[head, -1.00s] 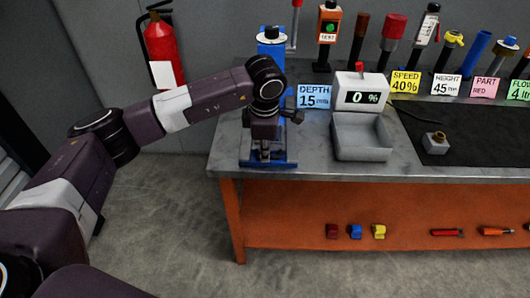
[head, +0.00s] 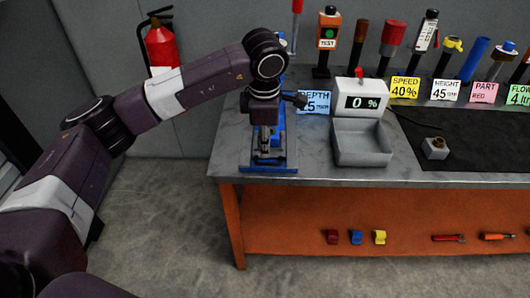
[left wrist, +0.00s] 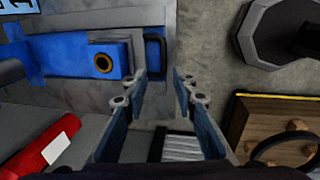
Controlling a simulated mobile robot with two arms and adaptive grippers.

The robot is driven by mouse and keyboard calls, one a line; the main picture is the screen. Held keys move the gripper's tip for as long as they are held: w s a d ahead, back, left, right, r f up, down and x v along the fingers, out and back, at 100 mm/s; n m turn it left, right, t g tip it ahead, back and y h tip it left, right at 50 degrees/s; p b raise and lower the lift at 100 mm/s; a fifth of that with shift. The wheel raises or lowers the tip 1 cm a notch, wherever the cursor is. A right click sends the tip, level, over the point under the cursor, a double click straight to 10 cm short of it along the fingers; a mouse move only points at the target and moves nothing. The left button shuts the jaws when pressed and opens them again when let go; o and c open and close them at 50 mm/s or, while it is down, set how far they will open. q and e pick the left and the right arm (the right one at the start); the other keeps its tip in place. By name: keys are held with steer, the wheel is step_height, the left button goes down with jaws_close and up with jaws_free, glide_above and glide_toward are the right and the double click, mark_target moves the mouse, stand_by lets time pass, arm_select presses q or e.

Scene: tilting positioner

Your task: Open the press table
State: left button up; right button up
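The blue press (head: 282,140) stands at the left end of the bench, partly hidden behind my left arm. Its flat blue base (head: 262,168) shows below the gripper. In the left wrist view, a blue press part (left wrist: 85,58) with a brass-coloured ring has a black handle (left wrist: 156,54) at its right end. My left gripper (head: 266,150) points down over the blue base. In the left wrist view its fingers (left wrist: 160,76) are apart with nothing between them, and the handle shows beyond the fingertips. I cannot tell the exact distance to it. My right gripper is in neither view.
A grey tray with a display (head: 362,140) reading 0 % stands right of the press. The blue DEPTH card (head: 317,102) is close to my wrist. A metal block (head: 435,150) lies on the dark mat (head: 480,140). Several tools stand along the back.

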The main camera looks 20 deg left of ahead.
arm_select(q)
steer(key=r, duration=0.3)
steer(key=s+r, duration=0.1)
steer(key=r, duration=0.1)
steer(key=shift+d+r, duration=0.15)
steer(key=shift+r, duration=0.05)
